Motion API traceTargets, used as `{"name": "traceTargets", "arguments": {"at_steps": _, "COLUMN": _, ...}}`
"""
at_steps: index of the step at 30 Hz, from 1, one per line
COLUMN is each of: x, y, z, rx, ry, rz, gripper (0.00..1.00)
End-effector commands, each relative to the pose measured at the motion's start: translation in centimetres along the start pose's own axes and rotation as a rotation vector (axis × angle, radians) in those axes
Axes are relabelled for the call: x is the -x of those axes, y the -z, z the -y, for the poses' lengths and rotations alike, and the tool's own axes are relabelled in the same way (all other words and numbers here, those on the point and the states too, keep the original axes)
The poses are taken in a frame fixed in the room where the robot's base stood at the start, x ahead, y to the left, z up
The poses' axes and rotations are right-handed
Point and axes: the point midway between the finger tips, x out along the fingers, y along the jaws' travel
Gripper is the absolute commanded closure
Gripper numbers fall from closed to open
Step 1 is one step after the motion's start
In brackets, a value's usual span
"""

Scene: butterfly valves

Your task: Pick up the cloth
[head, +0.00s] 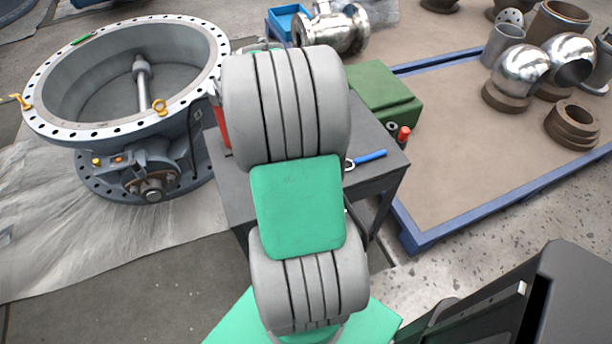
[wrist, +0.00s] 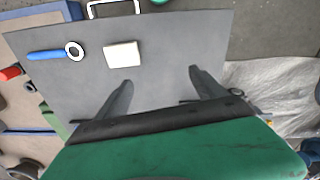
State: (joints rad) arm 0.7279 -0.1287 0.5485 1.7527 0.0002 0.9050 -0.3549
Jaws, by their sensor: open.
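A flat cream-white square, which looks like the folded cloth (wrist: 123,54), lies on the grey tabletop (wrist: 190,40) in the wrist view. It is hidden behind my arm in the head view. My gripper (wrist: 160,77) is open, with its two dark fingers apart and nothing between them. It is over the tabletop, and in the wrist picture the cloth lies ahead of the fingertips, slightly left. The fingers are apart from the cloth; their height above the table is hard to tell. The gripper is hidden in the head view.
A blue-handled wrench (wrist: 55,53) lies left of the cloth; it also shows in the head view (head: 367,158). A green box (head: 378,95) stands at the table's back right. A large flanged valve (head: 130,90) stands left of the table. A blue-edged platform (head: 460,120) with fittings lies right.

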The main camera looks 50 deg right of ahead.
Motion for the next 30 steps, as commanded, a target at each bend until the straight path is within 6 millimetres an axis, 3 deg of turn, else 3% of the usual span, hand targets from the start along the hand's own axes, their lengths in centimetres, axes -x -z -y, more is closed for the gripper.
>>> {"name": "traceTargets", "arguments": {"at_steps": 1, "x": -3.0, "y": -0.6, "z": -3.7, "rx": -0.050, "ry": 0.007, "rz": 0.030, "gripper": 0.15}}
{"name": "traceTargets", "arguments": {"at_steps": 3, "x": -5.3, "y": -1.4, "z": -7.2, "rx": -0.085, "ry": 0.015, "rz": 0.051, "gripper": 0.10}}
{"name": "traceTargets", "arguments": {"at_steps": 6, "x": -7.0, "y": -2.2, "z": -9.5, "rx": -0.108, "ry": 0.021, "rz": 0.063, "gripper": 0.01}}
{"name": "traceTargets", "arguments": {"at_steps": 21, "x": -14.3, "y": -2.6, "z": -9.5, "rx": -0.111, "ry": 0.020, "rz": 0.063, "gripper": 0.00}}
{"name": "traceTargets", "arguments": {"at_steps": 28, "x": -14.5, "y": -2.6, "z": -9.5, "rx": -0.110, "ry": 0.019, "rz": 0.061, "gripper": 0.00}}
{"name": "traceTargets", "arguments": {"at_steps": 30, "x": -14.5, "y": -2.6, "z": -9.5, "rx": -0.110, "ry": 0.019, "rz": 0.061, "gripper": 0.06}}
